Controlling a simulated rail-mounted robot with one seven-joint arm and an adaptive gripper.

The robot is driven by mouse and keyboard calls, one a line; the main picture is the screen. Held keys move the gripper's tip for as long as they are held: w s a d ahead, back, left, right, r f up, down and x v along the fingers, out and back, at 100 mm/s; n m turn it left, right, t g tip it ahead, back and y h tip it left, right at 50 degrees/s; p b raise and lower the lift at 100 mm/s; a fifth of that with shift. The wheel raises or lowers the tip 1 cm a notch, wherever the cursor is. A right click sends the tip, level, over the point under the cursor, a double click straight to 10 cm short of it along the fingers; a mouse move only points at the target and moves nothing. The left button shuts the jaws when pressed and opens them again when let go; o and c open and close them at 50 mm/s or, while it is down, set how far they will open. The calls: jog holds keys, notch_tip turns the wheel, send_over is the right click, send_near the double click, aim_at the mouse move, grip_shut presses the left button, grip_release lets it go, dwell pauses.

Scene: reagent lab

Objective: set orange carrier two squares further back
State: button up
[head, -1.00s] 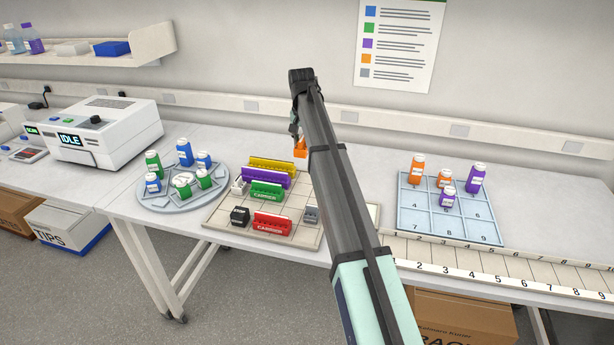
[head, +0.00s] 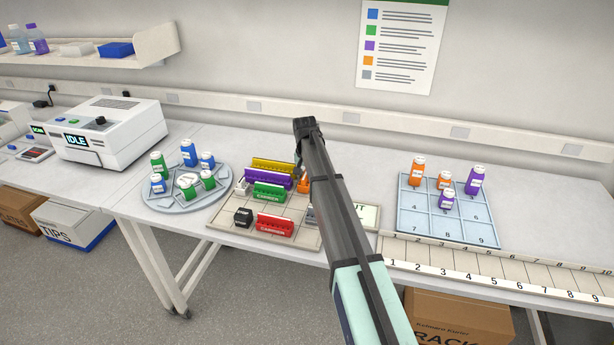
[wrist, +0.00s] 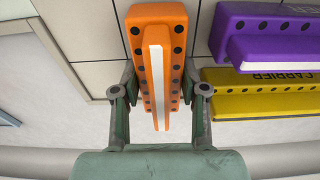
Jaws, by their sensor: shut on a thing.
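The orange carrier (wrist: 160,60) is between the two fingers of my gripper (wrist: 158,92), which is shut on it, in the wrist view. In the head view only a small part of the orange carrier (head: 303,184) shows left of my arm, by the back right of the squared board (head: 222,222). I cannot tell whether it touches the board. The purple carrier (wrist: 270,35) and the yellow carrier (wrist: 270,100) lie to its right in the wrist view, with a gap between. My arm hides the board's right side in the head view.
A green carrier (head: 268,192), a red carrier (head: 274,226) and a black block (head: 243,217) stand on the board. A round rack (head: 188,204) with bottles is at left. A blue numbered tray (head: 445,232) with bottles is at right, behind a numbered rail (head: 480,275).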

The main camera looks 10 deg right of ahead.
jog(key=shift+f, duration=0.15)
jog(key=o, duration=1.2)
jog(key=r+b, duration=0.1)
jog(key=r, duration=0.3)
jog(key=s+r+b, duration=0.1)
jog(key=r, duration=0.3)
jog(key=r+b, duration=0.1)
jog(key=r, duration=0.3)
jog(key=shift+s+a+r, duration=0.15)
jog(key=shift+s+a, duration=0.05)
jog(key=shift+a, duration=0.1)
